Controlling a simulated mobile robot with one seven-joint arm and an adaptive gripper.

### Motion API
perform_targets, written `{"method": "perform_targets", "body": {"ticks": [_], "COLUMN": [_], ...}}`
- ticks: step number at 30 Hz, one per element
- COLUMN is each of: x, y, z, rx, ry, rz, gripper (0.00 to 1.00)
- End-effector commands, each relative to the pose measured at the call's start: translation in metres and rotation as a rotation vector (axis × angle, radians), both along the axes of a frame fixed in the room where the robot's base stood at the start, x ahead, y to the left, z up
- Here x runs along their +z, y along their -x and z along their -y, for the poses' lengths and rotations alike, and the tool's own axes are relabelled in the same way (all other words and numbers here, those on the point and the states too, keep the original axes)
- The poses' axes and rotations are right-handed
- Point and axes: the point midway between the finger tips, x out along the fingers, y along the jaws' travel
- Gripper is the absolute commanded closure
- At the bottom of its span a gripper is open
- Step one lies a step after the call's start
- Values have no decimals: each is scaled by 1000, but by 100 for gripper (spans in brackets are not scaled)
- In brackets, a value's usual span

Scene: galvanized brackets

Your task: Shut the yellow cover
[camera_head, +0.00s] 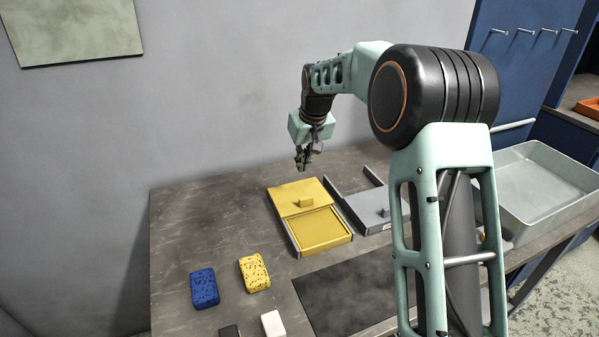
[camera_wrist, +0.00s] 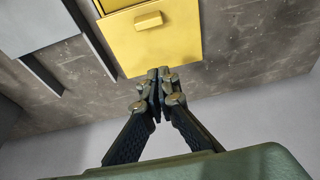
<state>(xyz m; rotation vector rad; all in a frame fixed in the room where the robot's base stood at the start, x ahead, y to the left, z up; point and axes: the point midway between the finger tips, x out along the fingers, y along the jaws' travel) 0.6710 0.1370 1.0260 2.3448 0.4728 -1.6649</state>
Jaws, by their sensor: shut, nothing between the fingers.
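The yellow cover (camera_head: 290,194) is a flat sliding plate with a small block handle (camera_head: 306,202). It sits over the far part of a box (camera_head: 293,240) with grey side rails, and the yellow inside of the box shows uncovered in front of it. In the wrist view the cover (camera_wrist: 165,52) fills the top middle, with its handle (camera_wrist: 148,20) near the top edge. My gripper (camera_head: 303,167) is shut and empty, above the table near the cover's far edge. In the wrist view its fingertips (camera_wrist: 160,73) show just beyond that edge; I cannot tell whether they touch it.
A grey sliding cover (camera_head: 366,210) on a similar box stands right of the yellow one. A blue sponge (camera_head: 204,288) and a yellow speckled sponge (camera_head: 254,273) lie at front left. A dark mat (camera_head: 340,296) lies in front. A grey tray (camera_head: 540,187) is at right. The table's far left is clear.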

Motion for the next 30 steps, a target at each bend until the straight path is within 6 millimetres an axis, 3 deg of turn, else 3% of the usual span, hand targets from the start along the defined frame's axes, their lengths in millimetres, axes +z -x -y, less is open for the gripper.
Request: {"method": "perform_targets", "body": {"ticks": [13,21,30], "x": [-88,-83,-83], "y": [-27,0,10], "z": [-12,0,4], "rx": [1,-1,-1], "ry": [3,1,1], "rz": [-3,2,2], "gripper": [100,100,100]}}
